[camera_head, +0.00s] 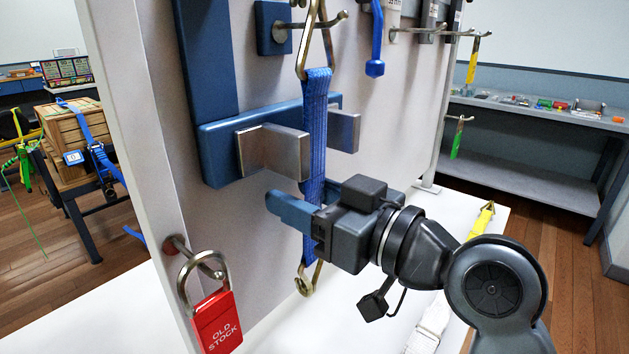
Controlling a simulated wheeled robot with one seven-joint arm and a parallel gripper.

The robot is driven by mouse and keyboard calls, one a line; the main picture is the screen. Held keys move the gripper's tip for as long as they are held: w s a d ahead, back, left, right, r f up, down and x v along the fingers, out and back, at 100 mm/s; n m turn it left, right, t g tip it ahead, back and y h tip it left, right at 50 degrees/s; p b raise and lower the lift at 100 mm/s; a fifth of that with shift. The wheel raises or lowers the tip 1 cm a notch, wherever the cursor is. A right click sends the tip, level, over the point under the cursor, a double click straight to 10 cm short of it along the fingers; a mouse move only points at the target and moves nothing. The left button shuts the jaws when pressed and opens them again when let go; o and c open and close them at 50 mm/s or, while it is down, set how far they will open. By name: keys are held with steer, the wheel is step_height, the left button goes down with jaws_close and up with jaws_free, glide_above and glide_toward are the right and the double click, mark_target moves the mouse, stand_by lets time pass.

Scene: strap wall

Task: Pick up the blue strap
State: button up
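The blue strap (315,120) hangs upright in front of the pale panel (400,110). A brass-coloured hook at its upper end (314,40) hangs from a metal peg on the panel, and another hook (307,279) dangles at its lower end. My gripper (292,212) is at the lower part of the strap, coming from the right. One blue finger crosses in front of the strap and sticks out to its left. The other finger is largely hidden, so I cannot tell whether the fingers press on the strap.
Two metal plates (272,151) on a blue bracket stand out from the panel on either side of the strap. A red padlock (217,320) hangs at lower left. A blue-handled tool (375,45) hangs at upper right. A white surface (480,270) lies below.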

jaws_close()
steer(key=shift+r, duration=0.1)
